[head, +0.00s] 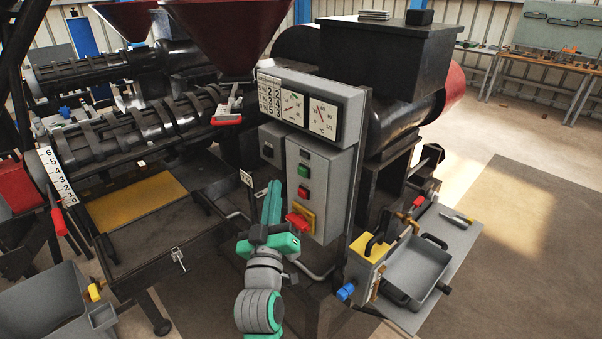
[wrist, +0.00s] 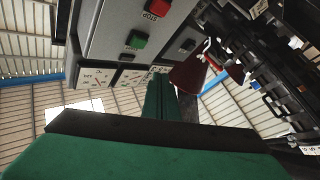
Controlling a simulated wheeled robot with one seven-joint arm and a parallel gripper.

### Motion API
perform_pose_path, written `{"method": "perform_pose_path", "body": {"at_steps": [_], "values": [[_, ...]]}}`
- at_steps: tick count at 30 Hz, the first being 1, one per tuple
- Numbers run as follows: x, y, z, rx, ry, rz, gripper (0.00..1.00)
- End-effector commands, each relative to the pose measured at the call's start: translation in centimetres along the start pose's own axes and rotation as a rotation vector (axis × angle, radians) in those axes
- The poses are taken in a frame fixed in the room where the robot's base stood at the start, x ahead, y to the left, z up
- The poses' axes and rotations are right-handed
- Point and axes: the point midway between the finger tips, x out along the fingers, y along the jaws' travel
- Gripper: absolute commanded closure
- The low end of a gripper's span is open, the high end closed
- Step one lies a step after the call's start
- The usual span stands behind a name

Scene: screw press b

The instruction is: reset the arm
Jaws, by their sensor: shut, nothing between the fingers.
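My gripper (head: 272,192) is green and shows in the middle of the head view. Its fingers are together and empty, and they point up and away from me. It is in front of the press and just left of the grey control box (head: 322,165). That box carries green and red buttons and a red switch on a yellow plate (head: 301,219). In the wrist view the shut fingers (wrist: 160,97) point toward the control box (wrist: 125,30), which shows tilted with a red STOP button (wrist: 157,8) and a green button (wrist: 137,40).
Ribbed black press barrels (head: 140,130) and a dark red hopper (head: 228,32) are at the left. A grey tray (head: 415,272) stands on a side shelf at right. A grey bin (head: 50,308) is at lower left. Open floor (head: 540,215) lies at far right.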

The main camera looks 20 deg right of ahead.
Motion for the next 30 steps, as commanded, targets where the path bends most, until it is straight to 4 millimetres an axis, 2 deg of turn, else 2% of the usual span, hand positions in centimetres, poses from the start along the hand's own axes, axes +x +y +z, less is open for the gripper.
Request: {"method": "perform_pose_path", "body": {"at_steps": [9, 11, 14, 21, 30], "values": [[-0.2, -0.2, 0.2, 0.001, -0.002, -0.005, 1.0], [-0.7, -0.7, 0.7, 0.005, -0.004, -0.016, 1.0], [-2.5, -2.2, 2.4, 0.017, -0.014, -0.05, 1.0], [-9.8, -6.9, 7.4, 0.071, -0.045, -0.171, 1.0], [-20.2, -10.6, 12.2, 0.154, -0.097, -0.308, 1.0]]}}
